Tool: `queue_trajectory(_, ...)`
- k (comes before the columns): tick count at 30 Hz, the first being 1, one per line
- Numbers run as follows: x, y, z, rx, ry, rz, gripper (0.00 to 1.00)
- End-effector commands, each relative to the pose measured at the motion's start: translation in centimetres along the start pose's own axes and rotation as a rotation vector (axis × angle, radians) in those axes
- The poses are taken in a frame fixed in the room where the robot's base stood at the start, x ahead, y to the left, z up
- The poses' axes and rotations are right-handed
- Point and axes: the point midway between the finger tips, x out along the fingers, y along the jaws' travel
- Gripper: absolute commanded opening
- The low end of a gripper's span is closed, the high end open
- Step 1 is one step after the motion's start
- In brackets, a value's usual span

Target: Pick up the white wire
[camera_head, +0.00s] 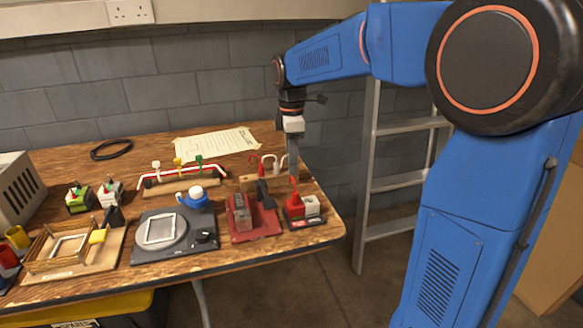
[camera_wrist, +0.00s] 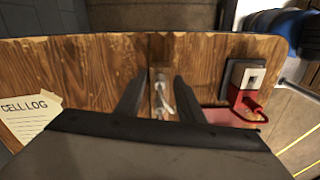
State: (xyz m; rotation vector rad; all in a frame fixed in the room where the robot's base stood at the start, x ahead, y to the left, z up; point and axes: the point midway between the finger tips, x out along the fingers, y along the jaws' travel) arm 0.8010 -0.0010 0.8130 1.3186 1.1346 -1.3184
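The white wire (camera_wrist: 165,98) stands on a narrow wooden block (camera_wrist: 153,77) in the wrist view. In the head view my gripper (camera_head: 293,160) points down over the table's right end and hides part of the block. I cannot tell the fingertips' exact height.
A ladder (camera_head: 370,190) is right of the table.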

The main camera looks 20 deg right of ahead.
Motion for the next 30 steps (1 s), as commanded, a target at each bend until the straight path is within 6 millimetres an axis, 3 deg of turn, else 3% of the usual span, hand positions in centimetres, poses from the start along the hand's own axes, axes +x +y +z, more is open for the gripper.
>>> queue_trajectory(1,0.0,0.0,0.0,0.000,0.000,0.000,0.30)
queue_trajectory(5,0.0,0.0,0.0,0.000,0.000,0.000,0.00)
queue_trajectory(17,-0.5,0.0,0.0,0.000,0.000,0.000,0.00)
queue_trajectory(30,-7.6,0.1,0.0,0.000,0.001,0.003,0.00)
